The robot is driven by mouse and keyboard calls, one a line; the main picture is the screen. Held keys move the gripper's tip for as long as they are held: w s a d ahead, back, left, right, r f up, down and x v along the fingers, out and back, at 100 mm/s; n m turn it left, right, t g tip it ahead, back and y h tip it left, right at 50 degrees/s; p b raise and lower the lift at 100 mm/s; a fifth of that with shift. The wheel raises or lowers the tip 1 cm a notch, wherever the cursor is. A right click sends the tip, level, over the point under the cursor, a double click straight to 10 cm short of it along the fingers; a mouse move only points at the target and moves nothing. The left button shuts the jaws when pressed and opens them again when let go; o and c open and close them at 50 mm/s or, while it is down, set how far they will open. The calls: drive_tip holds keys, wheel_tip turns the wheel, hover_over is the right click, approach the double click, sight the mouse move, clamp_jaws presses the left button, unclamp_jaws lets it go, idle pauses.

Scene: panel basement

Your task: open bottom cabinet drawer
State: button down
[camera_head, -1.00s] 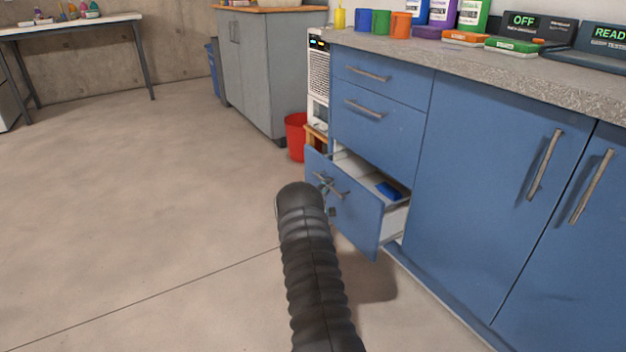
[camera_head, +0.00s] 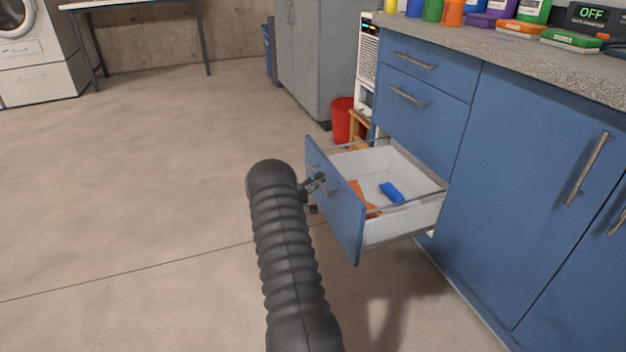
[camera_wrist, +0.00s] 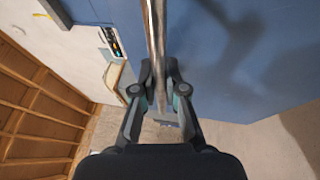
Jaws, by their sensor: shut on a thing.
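The bottom drawer (camera_head: 343,212) of the blue cabinet (camera_head: 528,170) is pulled far out. Its white inside holds a blue block (camera_head: 391,192) and an orange item (camera_head: 362,196). My gripper (camera_head: 317,195) is at the drawer's front, partly hidden behind my dark ribbed arm. In the wrist view my gripper (camera_wrist: 160,100) has its two fingers closed around the metal bar handle (camera_wrist: 157,40), with the blue drawer front (camera_wrist: 225,60) behind it.
Two closed drawers are above, the nearer one being the middle drawer (camera_head: 415,115). A closed cabinet door (camera_head: 528,185) is at the right. A red bucket (camera_head: 342,120) and a grey cabinet (camera_head: 312,60) stand behind. The floor (camera_head: 130,180) at the left is clear.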

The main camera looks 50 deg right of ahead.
idle(0.3)
drive_tip(key=c, duration=1.2)
unclamp_jaws()
drive_tip(key=shift+a, duration=0.1)
drive_tip(key=shift+w, duration=0.1)
drive_tip(key=shift+a, duration=0.1)
drive_tip(key=s+v, duration=0.1)
drive_tip(key=v, duration=1)
drive_tip(key=shift+w+a, duration=0.4)
drive_tip(key=shift+w, duration=0.05)
drive_tip(key=shift+f, duration=0.1)
